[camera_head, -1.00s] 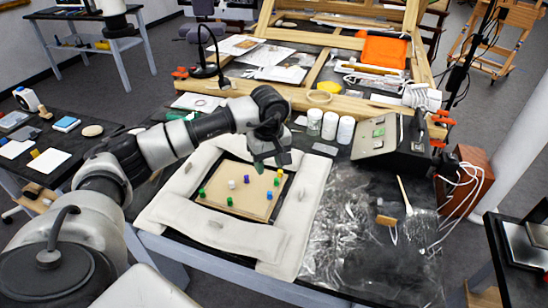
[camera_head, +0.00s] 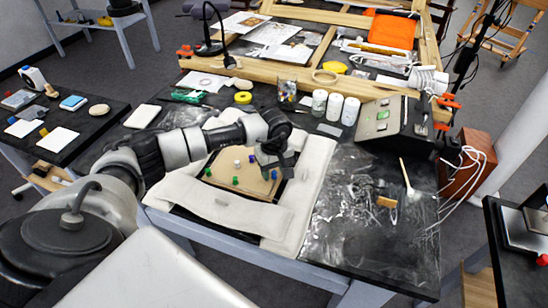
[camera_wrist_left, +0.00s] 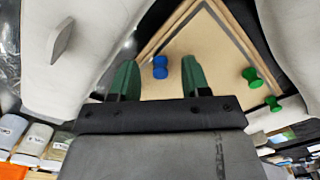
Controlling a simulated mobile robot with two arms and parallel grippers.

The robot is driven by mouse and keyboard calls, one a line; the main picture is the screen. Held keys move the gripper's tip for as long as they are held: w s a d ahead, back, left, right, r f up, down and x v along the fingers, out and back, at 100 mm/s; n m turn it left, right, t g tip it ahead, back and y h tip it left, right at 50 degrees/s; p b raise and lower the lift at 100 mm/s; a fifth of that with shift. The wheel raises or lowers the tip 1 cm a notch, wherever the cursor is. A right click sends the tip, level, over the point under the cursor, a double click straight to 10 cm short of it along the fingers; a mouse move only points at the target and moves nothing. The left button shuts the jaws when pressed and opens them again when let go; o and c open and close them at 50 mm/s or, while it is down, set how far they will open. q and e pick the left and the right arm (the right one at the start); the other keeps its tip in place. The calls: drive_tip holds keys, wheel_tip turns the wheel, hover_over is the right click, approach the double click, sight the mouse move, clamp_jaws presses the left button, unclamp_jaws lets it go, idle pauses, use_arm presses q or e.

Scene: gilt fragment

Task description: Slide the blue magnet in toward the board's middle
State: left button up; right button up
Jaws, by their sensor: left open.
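The tan board (camera_head: 222,170) lies on the table inside a frame of pale padded bolsters. The blue magnet (camera_wrist_left: 160,67) stands near a corner of the board in the left wrist view; in the head view it shows as a small blue spot (camera_head: 274,175) beside my gripper. My left gripper (camera_head: 273,172) is over the board's right part. In the left wrist view its two green fingertips (camera_wrist_left: 160,78) are open, one on each side of the magnet, with gaps showing. I cannot tell the exact height of the tips. My right gripper is out of view.
Two green magnets (camera_wrist_left: 252,77) are at the right in the wrist view. Padded bolsters (camera_head: 222,205) border the board. White jars (camera_head: 335,105) stand behind.

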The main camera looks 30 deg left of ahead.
use_arm(q)
drive_tip(key=shift+f, duration=0.4)
drive_tip(key=shift+c, duration=0.2)
clamp_jaws()
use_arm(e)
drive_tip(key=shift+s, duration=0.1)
use_arm(q)
drive_tip(key=shift+a, duration=0.1)
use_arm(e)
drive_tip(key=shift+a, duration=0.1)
